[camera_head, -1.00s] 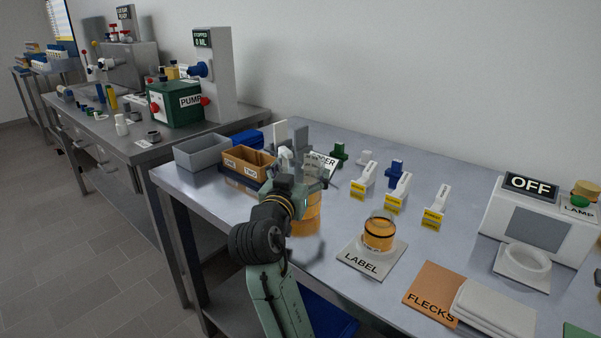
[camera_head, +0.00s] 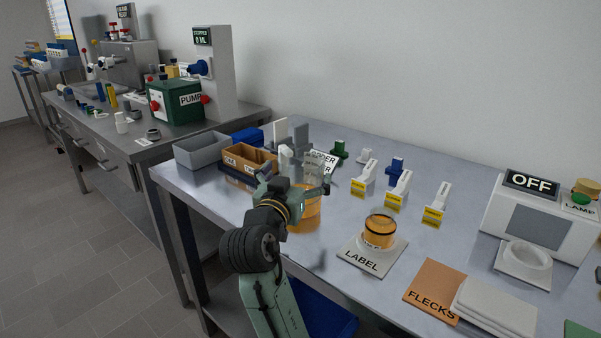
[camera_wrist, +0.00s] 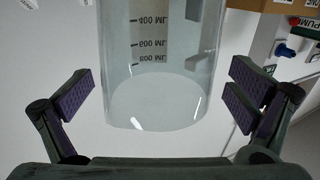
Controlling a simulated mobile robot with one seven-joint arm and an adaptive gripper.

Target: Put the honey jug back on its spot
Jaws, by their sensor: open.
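The honey jug (camera_head: 309,210) stands upright on the bench in the head view, clear above and amber below, partly hidden behind my gripper. In the wrist view the clear jug wall (camera_wrist: 170,65) carries volume marks and lies between my fingers. My gripper (camera_head: 295,181) is open in front of the jug. In the wrist view both finger pads (camera_wrist: 160,98) show a gap to the jug wall. I cannot make out a marked spot for the jug; the bench under it is partly hidden.
A LABEL mat (camera_head: 350,262) with an amber jar (camera_head: 380,232) lies to the right. Several white tools with yellow tags (camera_head: 397,190) stand behind. A cardboard box (camera_head: 240,160) and grey bin (camera_head: 185,152) are at left. Bench between jug and LABEL mat is clear.

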